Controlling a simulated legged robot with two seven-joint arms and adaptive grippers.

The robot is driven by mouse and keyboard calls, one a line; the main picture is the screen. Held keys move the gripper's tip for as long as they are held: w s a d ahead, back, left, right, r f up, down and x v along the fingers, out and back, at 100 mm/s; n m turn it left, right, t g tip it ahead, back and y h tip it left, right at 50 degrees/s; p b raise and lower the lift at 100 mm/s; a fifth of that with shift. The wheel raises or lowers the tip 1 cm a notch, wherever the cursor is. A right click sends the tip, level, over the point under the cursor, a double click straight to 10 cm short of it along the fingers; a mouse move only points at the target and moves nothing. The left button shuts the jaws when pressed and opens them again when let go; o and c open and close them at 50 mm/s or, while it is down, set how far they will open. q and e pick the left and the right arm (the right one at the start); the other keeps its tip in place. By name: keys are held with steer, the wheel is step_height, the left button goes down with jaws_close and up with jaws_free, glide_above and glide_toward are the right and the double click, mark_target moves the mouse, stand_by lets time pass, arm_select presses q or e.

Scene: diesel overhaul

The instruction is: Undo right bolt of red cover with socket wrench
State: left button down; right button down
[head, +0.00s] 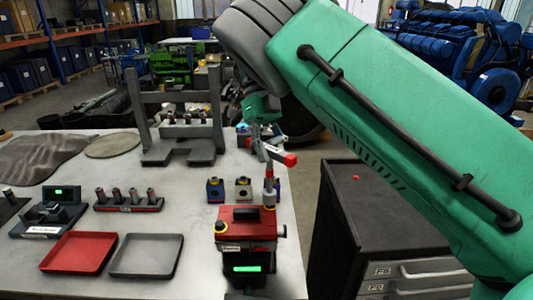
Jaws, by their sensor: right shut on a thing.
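The red cover (247,232) sits on a dark unit with a green display near the front right of the bench. The socket wrench (277,153) has a grey and red handle. Its upright shaft (269,190) stands over the right part of the cover. The bolt under it is hidden, and I cannot tell whether the socket is seated on it. My left gripper is not in view.
Small blocks (243,188) stand behind the cover. A grey press-like frame (177,115) is at the back. A red tray (78,252) and a grey tray (147,255) lie to the left. A dark drawer cabinet (385,225) stands right of the bench (190,285).

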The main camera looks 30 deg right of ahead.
steer(key=m, duration=0.1)
steer(key=m+y, duration=0.1)
steer(key=m, duration=0.1)
steer(key=m+t+y, duration=0.1)
steer(key=shift+s+d, duration=0.15)
steer(key=shift+d, duration=0.1)
steer(key=m+t+y, duration=0.1)
steer(key=m, duration=0.2)
steer(key=m+t+y, duration=0.1)
steer(key=m+t, duration=0.1)
steer(key=m, duration=0.1)
steer(key=shift+s+y, duration=0.1)
steer(key=shift+y, duration=0.2)
steer(key=m+t, duration=0.3)
steer(key=m, duration=0.2)
steer(key=shift+y, duration=0.3)
steer(key=m+t, duration=0.2)
steer(key=m, duration=0.1)
steer(key=m+t+h, duration=0.1)
steer(key=m+t, duration=0.1)
steer(key=m, duration=0.1)
steer(key=shift+s+r, duration=0.1)
steer(key=shift+s, duration=0.05)
steer(key=shift+w+a, duration=0.2)
steer(key=shift+a, duration=0.05)
steer(key=shift+d, duration=0.1)
